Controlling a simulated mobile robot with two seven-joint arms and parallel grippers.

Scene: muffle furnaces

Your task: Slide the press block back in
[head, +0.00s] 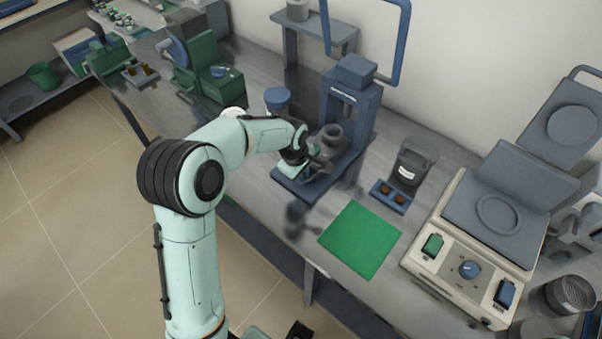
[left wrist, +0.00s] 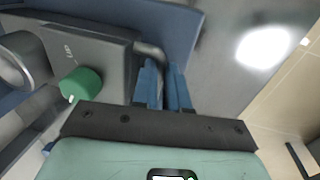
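The blue press (head: 352,105) stands on the bench in the head view. Its grey press block (head: 326,152), with a round grey part on top, sits low in the frame, partly hidden by my arm. In the left wrist view the block (left wrist: 98,48) shows at left with lettering, a green knob (left wrist: 80,84) and a bent grey handle (left wrist: 150,50). My left gripper (head: 308,153) is at the front of the block. Its two blue fingers (left wrist: 164,84) are close together with the handle between them. My right gripper is not visible.
A green mat (head: 360,239) lies right of the press. Behind it are a small blue tray (head: 390,196) and a dark grey container (head: 414,160). A hotplate-like device (head: 480,240) stands at right. A blue-topped container (head: 277,99) is left of the press.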

